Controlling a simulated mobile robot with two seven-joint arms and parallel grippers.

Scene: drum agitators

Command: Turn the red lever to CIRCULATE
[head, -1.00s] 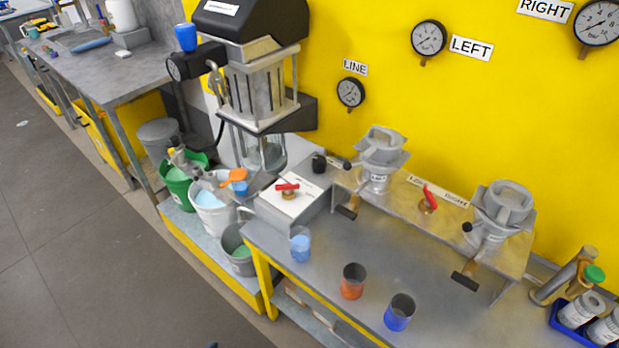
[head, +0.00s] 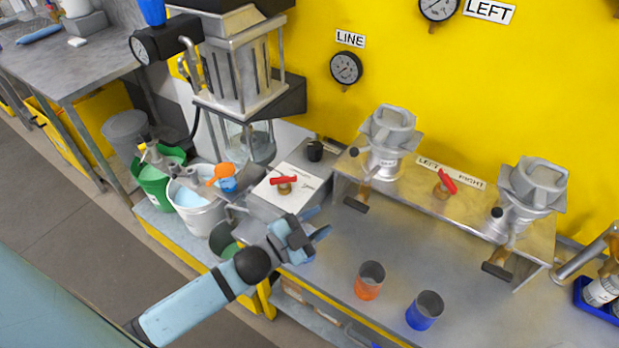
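A red lever (head: 284,180) sits on a brass valve on a box with a white label plate (head: 301,194); the print on the plate is too small to read. A second red lever (head: 446,182) is on the raised steel shelf between the LEFT and RIGHT labels. My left gripper (head: 318,222) is in front of and below the first lever, over the near left table corner. Its two fingers are apart, empty and pointing right; it touches neither lever. My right gripper is out of view.
An orange cup (head: 369,281) and a blue cup (head: 425,311) stand right of my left gripper. A light-blue cup is mostly hidden behind it. Buckets, including a white one (head: 197,212), stand left of the box. The table's middle is clear.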

